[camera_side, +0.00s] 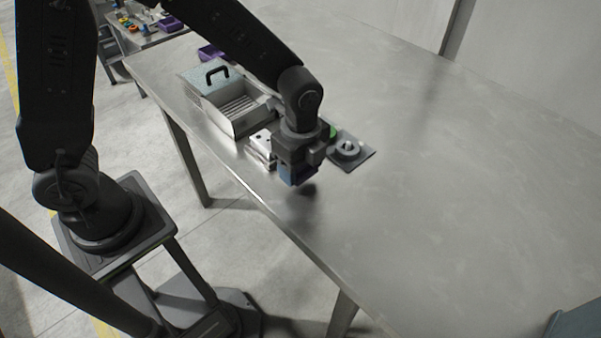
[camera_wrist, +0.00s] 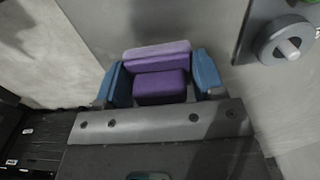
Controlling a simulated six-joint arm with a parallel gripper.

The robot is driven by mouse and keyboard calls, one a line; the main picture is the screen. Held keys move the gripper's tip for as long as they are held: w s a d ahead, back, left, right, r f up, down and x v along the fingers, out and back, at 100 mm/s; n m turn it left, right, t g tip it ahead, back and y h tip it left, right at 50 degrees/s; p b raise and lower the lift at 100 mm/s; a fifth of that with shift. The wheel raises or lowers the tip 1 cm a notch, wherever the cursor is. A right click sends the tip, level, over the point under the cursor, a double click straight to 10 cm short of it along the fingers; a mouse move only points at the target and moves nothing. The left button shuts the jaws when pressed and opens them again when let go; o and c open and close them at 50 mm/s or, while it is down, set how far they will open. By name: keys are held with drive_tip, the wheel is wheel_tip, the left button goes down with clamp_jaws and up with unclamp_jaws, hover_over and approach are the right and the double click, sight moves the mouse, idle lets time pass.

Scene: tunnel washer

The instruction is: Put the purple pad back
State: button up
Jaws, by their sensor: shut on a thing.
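My gripper (camera_side: 298,178) points down over the table near its front edge. In the wrist view its two blue fingers stand on either side of the purple pad (camera_wrist: 160,80), and the gripper is shut on it. The pad has a lighter top strip and a darker block below. In the side view the pad is mostly hidden by the gripper, with only a dark purple patch showing. A dark shadow on the table under the gripper suggests that the pad is held above the surface.
A metal washer box (camera_side: 235,110) with a black handle stands left of my gripper. Small metal blocks (camera_side: 262,146) sit beside it. A dark plate with a round knob (camera_side: 347,150) lies just right. A purple bin (camera_side: 210,52) stands behind. The table's right side is clear.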

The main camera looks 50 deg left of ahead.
sight(301, 176)
drive_tip(key=shift+f, duration=1.45)
drive_tip(key=shift+f, duration=0.15)
drive_tip(key=o, duration=0.9)
